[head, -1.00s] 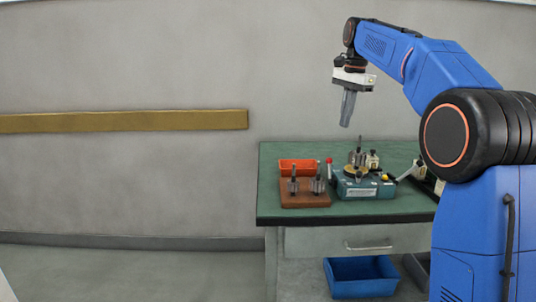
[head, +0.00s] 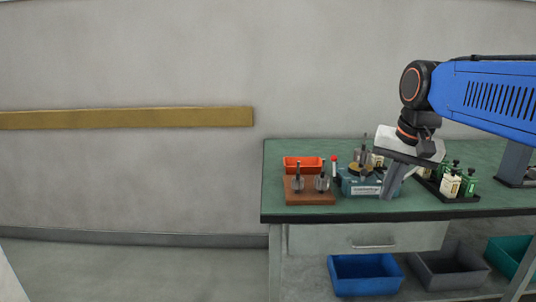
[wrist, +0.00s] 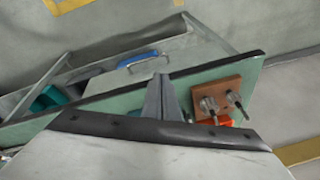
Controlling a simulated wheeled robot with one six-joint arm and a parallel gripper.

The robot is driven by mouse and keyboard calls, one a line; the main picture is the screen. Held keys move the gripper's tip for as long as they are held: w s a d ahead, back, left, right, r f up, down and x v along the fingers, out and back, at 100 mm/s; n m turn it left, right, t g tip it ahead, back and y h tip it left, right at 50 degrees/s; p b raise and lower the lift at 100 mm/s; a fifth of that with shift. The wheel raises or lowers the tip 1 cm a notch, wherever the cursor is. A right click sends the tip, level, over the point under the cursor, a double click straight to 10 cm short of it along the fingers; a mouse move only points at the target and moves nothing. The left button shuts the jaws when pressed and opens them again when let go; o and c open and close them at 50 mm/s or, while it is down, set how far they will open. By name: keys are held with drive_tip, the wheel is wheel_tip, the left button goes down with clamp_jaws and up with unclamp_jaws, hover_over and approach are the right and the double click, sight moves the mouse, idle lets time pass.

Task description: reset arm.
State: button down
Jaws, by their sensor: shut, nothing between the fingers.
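My blue arm reaches in from the right in the head view. My gripper (head: 388,192) hangs tilted down and left in front of the teal winding machine (head: 358,184) on the green-topped bench (head: 285,213). Its fingers are together, with nothing between them. They hide part of the machine's right side. In the wrist view the closed fingers (wrist: 163,98) point toward the bench, with the brown block (wrist: 222,97) to their right. I cannot tell how far the fingers are from the machine.
The brown block with two upright armatures and an orange tray (head: 303,162) stand left of the machine. A dark tray with cream and green bottles (head: 451,184) stands right of my gripper. Blue (head: 364,275), grey and teal bins sit below the bench. The wall side left is clear.

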drive_tip(key=s+f+n+t, duration=0.1)
drive_tip(key=s+f+n, duration=0.4)
drive_tip(key=s+f, duration=1.2)
drive_tip(key=shift+s+d+f, duration=0.35)
drive_tip(key=shift+d+f, duration=0.1)
drive_tip(key=shift+f, duration=0.45)
